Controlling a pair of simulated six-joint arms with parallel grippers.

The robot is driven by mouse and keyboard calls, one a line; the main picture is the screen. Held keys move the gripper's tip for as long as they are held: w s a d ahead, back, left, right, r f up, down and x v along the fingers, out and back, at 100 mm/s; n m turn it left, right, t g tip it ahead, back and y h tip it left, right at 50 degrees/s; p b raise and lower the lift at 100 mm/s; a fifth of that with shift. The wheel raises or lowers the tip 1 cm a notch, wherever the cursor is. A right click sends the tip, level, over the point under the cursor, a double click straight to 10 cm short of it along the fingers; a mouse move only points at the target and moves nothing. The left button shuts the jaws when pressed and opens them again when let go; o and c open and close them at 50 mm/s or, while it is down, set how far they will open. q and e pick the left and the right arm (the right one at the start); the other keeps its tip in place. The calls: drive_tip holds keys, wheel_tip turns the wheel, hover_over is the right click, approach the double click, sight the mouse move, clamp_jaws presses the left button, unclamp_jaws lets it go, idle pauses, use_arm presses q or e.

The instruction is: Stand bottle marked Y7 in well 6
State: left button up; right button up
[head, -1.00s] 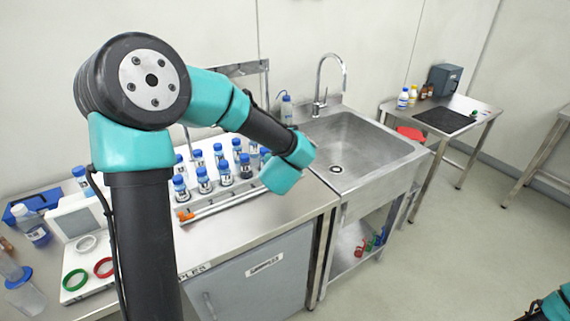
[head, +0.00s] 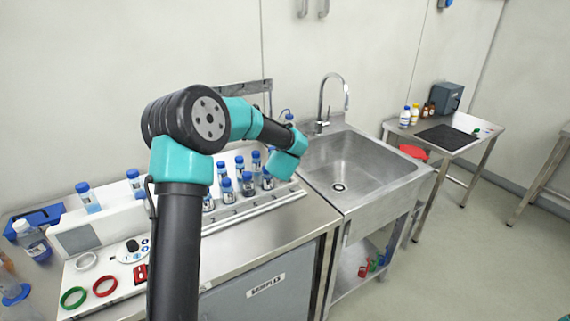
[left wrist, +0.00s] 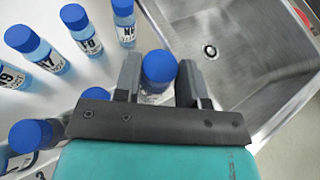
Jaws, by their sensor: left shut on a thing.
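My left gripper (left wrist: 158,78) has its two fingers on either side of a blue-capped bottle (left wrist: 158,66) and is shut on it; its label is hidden. In the head view the gripper is hidden behind my teal wrist, over the right end of the bottle rack (head: 238,212). Among the bottles beside it in the left wrist view, one label seems to read Y7 (left wrist: 50,62), though the first letter is unclear, and others seem to read Y9 (left wrist: 90,46) and N6 (left wrist: 126,32). No well number is legible. My right gripper is out of view.
Right of the rack is a steel sink (head: 350,165) with a tall faucet (head: 322,105). At the left, a white device (head: 105,235) holds blue-capped bottles at its back; a green ring (head: 73,297) and a red ring (head: 104,286) lie in front. Bare bench runs along the front.

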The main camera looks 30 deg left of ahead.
use_arm(q)
drive_tip(key=shift+w+a, duration=0.2)
drive_tip(key=shift+w, duration=0.1)
drive_tip(key=shift+f, duration=1.75)
drive_tip(key=shift+f, duration=0.15)
drive_tip(key=o, duration=1)
drive_tip(key=shift+s+d+r, duration=0.2)
drive_tip(key=shift+s+r, duration=0.1)
drive_tip(key=shift+r, duration=0.05)
drive_tip(key=v, duration=1.1)
